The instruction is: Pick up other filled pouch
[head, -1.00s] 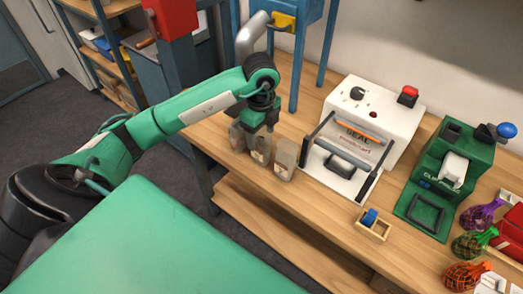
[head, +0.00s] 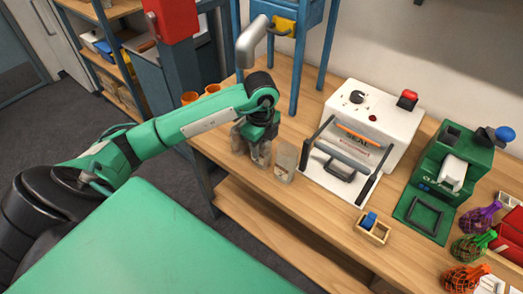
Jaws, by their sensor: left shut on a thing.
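My left gripper (head: 259,150) points down over the bench, left of the white sealing machine. It is shut on a clear pouch (head: 239,141), which is partly hidden behind the fingers. A second translucent pouch (head: 285,161) stands upright on the wood just right of the gripper, apart from it. What is inside the pouches is too small to tell. My right gripper does not show.
The white sealer (head: 372,118) with its raised frame stands right of the pouches. A small wooden box with a blue roll (head: 373,229), a green clipping machine (head: 446,175) and netted bags (head: 468,247) lie further right. A blue stand (head: 300,60) rises behind.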

